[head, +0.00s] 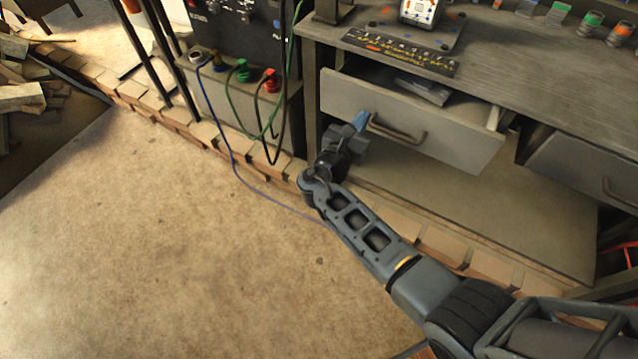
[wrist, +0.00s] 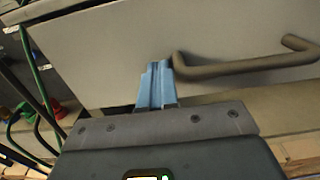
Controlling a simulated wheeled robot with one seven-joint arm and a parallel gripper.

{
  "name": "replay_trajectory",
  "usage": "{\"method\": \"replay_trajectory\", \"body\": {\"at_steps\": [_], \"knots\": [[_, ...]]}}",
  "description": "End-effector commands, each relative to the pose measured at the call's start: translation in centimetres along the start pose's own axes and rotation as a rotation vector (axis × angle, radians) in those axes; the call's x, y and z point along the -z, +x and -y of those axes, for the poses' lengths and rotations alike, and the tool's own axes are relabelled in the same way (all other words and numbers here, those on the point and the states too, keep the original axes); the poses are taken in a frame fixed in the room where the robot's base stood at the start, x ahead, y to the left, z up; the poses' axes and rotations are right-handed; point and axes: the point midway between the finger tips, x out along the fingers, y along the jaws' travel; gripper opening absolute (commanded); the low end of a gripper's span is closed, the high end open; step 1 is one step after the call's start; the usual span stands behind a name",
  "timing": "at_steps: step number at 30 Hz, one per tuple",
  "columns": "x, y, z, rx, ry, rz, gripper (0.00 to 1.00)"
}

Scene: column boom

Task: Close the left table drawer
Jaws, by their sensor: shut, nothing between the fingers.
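The left table drawer (head: 410,123) is grey and pulled partly out of the wooden table, with a grey item inside it. Its bar handle (head: 398,131) is on the front; in the wrist view the handle (wrist: 245,66) runs to the right of my fingers. My gripper (head: 360,121) is shut and empty, its blue fingertips at the drawer front just left of the handle. In the wrist view my gripper (wrist: 157,75) points at the drawer front (wrist: 150,40), close to the handle's left end. I cannot tell whether the fingertips touch the front.
The table top (head: 500,55) carries several small coloured items. A second drawer (head: 585,170) is at the right, and a lower shelf (head: 490,205) lies beneath. Cables (head: 235,165) hang from a box at the left. The floor (head: 170,250) in front is clear.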

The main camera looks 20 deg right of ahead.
Motion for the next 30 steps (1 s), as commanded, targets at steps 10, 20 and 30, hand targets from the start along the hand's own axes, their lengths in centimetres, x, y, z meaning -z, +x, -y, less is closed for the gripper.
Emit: {"method": "replay_trajectory", "body": {"at_steps": [10,20,30], "knots": [[0.2,7.2,0.0,0.002,0.001,0.001,0.0],[0.0,9.6,0.0,0.0,0.001,0.0,0.0],[-0.1,10.2,0.2,0.006,0.003,0.0,0.0]]}}
